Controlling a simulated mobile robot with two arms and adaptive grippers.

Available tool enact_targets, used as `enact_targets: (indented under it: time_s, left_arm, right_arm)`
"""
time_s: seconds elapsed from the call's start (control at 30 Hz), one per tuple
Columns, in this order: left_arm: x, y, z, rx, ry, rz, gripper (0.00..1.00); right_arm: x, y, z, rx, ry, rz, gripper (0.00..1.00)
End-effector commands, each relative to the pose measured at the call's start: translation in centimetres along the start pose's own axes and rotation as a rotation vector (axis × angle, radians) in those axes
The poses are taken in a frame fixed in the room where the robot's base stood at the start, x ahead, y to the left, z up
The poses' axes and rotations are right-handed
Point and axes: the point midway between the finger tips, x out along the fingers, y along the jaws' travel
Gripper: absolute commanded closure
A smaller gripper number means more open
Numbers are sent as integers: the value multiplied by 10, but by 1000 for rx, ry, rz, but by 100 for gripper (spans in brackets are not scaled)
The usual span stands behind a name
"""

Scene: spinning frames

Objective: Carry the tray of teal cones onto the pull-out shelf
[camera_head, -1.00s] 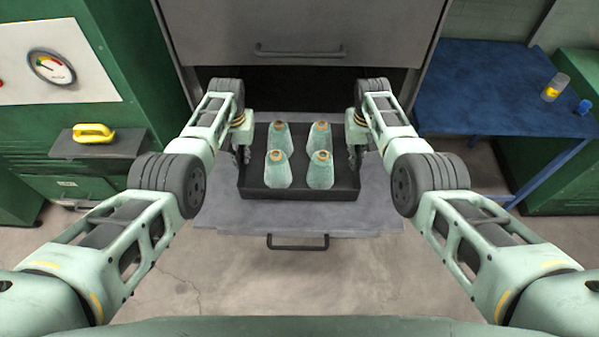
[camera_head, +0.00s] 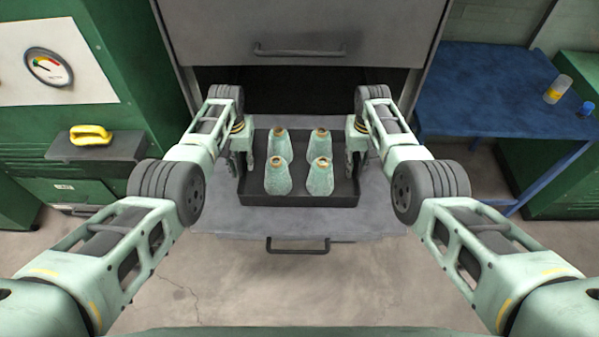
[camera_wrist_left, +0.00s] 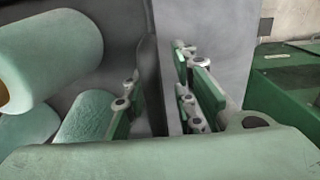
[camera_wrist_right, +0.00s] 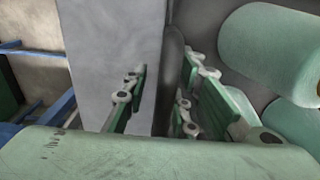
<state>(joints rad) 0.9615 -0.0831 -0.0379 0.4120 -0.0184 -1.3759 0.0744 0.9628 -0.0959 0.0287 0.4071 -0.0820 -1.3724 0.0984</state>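The black tray (camera_head: 300,201) lies on the grey pull-out shelf (camera_head: 215,215), with several teal cones (camera_head: 278,180) upright inside. My left gripper (camera_head: 240,162) is at the tray's left side wall, my right gripper (camera_head: 354,162) at its right side wall. In the left wrist view, the left gripper's fingers (camera_wrist_left: 160,100) stand on either side of the tray wall (camera_wrist_left: 153,70), with gaps between. In the right wrist view, the right gripper's fingers (camera_wrist_right: 160,95) also straddle the tray wall (camera_wrist_right: 173,70), apart from it. Both look open.
The shelf's front handle (camera_head: 298,245) faces me. A grey cabinet front (camera_head: 300,25) with a dark opening is above and behind. A yellow-handled item (camera_head: 91,135) rests on a ledge at left.

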Motion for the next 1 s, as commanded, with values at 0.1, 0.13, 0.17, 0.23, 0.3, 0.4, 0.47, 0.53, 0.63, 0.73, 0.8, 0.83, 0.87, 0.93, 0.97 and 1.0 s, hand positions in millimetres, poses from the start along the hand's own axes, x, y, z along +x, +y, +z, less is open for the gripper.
enact_targets:
  time_s: [0.1,0.13,0.17,0.23,0.3,0.4,0.47,0.53,0.63,0.73,0.8,0.83,0.87,0.93,0.97,1.0]
  left_arm:
    - [-5,1,-1,0,3,1,75]
    - [-7,1,-1,0,3,1,75]
    - [-10,1,-1,0,3,1,75]
    - [-16,1,-1,1,3,1,75]
    - [-25,1,0,0,4,1,75]
    - [-46,0,-1,0,6,1,75]
    - [-60,0,-1,0,6,0,75]
    - [-76,0,-1,0,6,0,75]
    - [-94,0,-1,0,5,0,75]
    - [-108,0,-1,0,3,-1,75]
    - [-114,0,-1,0,3,-1,75]
    - [-116,-1,-1,0,2,-1,75]
    - [-117,-1,0,0,1,-1,75]
    - [-119,-1,0,0,1,-1,75]
    - [-120,-1,0,0,1,-1,75]
    - [-120,-1,0,0,0,-1,75]
  right_arm:
    - [0,-1,0,0,1,-1,75]
    - [0,-1,0,0,1,-1,75]
    - [0,-1,0,0,1,-1,75]
    - [0,-1,0,0,1,-2,75]
    - [0,-1,0,0,1,-2,75]
    - [0,-1,0,0,1,-2,75]
    - [0,-1,0,0,1,-2,75]
    - [0,-1,0,0,0,-2,75]
    - [0,-1,0,0,0,-2,75]
    - [0,-1,0,0,0,-2,75]
    - [0,-1,0,0,0,-2,75]
    - [0,-1,0,0,0,-2,75]
    - [0,-1,0,0,1,-2,75]
    - [-2,-1,0,0,1,-2,75]
    - [-3,-1,0,0,1,-2,75]
    - [-5,-1,-1,0,2,-2,75]
